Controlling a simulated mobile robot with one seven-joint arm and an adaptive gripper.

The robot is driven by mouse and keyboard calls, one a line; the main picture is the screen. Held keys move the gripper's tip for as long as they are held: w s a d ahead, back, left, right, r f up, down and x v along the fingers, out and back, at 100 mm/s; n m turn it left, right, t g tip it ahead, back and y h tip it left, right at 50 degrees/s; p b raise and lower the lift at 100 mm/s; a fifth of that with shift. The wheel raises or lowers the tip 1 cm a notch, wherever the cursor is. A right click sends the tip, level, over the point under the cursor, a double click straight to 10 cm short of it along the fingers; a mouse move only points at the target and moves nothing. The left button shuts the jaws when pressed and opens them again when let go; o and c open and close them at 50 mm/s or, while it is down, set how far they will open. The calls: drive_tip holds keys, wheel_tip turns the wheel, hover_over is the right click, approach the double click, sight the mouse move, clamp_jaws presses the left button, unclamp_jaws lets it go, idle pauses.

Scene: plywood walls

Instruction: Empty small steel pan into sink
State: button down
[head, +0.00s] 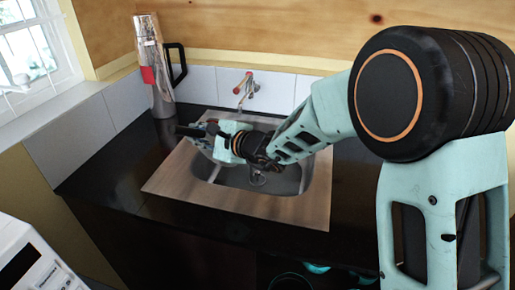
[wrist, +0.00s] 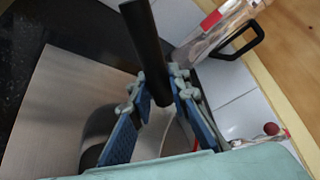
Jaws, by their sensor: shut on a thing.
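My gripper (head: 203,132) is over the back left part of the sink (head: 175,183), a basin with a broad, flat, brushed rim. A dark bar also shows at the gripper in the head view. I cannot make out the bowl of a small steel pan, or anything in it, in either view. The basin shows below my wrist, with its drain visible; part of it is hidden by my arm.
A tall steel flask (head: 153,70) with a black handle and red patch stands behind on the left, close to the gripper. A tap (head: 246,86) with red parts is on the white tiled wall. The black counter (head: 110,165) is clear at the left. A white appliance (head: 32,262) is at lower left.

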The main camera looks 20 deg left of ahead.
drive_tip(key=shift+w+d+r+p, duration=0.15)
drive_tip(key=shift+w+r+p, duration=0.05)
drive_tip(key=shift+r+p, duration=0.2)
drive_tip(key=shift+d+r, duration=0.1)
drive_tip(key=shift+r, duration=0.05)
drive_tip(key=shift+w+d+r+y+p, duration=0.2)
drive_tip(key=shift+y+p, duration=0.1)
drive_tip(key=shift+p, duration=0.25)
drive_tip(key=shift+w+d+r+m+p, duration=0.2)
drive_tip(key=shift+d+r+m+p, duration=0.15)
drive_tip(key=shift+p, duration=0.4)
drive_tip(key=shift+w+d+r+m+y+p, duration=0.15)
drive_tip(key=shift+r+m+y+p, duration=0.1)
drive_tip(key=shift+y+p, duration=0.1)
drive_tip(key=shift+w+d+r+m+y+p, duration=0.3)
drive_tip(key=shift+d+r+p, duration=0.2)
drive_tip(key=shift+p, duration=0.4)
drive_tip(key=shift+w+d+r+m+y+p, duration=0.15)
drive_tip(key=shift+w+d+r+m+p, duration=0.3)
drive_tip(key=shift+p, duration=0.4)
drive_tip(key=shift+w+d+r+m+t+y+p, duration=0.15)
drive_tip(key=shift+w+d+r+m+y+p, duration=0.2)
drive_tip(key=shift+d+p, duration=0.2)
drive_tip(key=shift+w+d+r+m+t+y+p, duration=0.15)
drive_tip(key=shift+w+d+r+m+y+p, duration=0.1)
drive_tip(key=shift+d+r+p, duration=0.25)
